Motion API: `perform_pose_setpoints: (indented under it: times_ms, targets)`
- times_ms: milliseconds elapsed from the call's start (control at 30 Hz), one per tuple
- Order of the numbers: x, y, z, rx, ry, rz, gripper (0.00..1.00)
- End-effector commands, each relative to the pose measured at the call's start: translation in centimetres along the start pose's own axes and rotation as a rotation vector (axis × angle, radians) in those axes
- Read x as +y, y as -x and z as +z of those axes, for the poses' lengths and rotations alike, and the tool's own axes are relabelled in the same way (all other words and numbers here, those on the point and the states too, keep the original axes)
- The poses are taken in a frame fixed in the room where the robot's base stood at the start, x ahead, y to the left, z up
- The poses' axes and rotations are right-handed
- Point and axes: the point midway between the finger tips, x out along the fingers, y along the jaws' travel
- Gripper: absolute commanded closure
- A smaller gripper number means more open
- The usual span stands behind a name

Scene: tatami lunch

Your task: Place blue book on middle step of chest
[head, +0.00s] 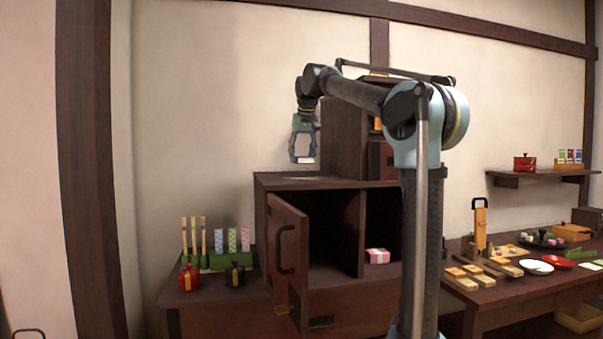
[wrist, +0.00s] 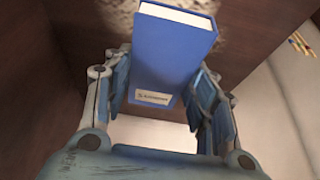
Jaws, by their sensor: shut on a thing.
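A blue book (wrist: 172,58) with pale page edges and a white label is between the fingers of my gripper (wrist: 160,95) in the wrist view. My gripper is shut on it. In the head view my gripper (head: 303,142) hangs over the middle step (head: 275,181) of the dark stepped chest (head: 345,140), to the left of its taller block. It is apart from the step surface. The book is hard to make out in the head view.
The chest's lower door (head: 287,260) stands open, with a pink-and-white box (head: 377,256) in the right compartment. A lower surface at left holds a green rack (head: 215,260) and small red and black pots. A table (head: 500,297) with dishes stands at right.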

Motion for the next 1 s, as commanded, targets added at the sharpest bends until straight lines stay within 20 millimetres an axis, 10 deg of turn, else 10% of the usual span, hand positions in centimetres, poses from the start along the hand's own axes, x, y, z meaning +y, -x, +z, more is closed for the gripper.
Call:
perform_pose_setpoints:
  times_ms: [867,900,1000]
  targets:
    - [0.1,-4.9,2.1,0.0,-0.001,0.001,0.75]
    - [0.1,-5.0,2.1,0.0,-0.001,0.001,0.46]
    - [0.1,-5.0,2.1,0.0,-0.001,0.001,0.28]
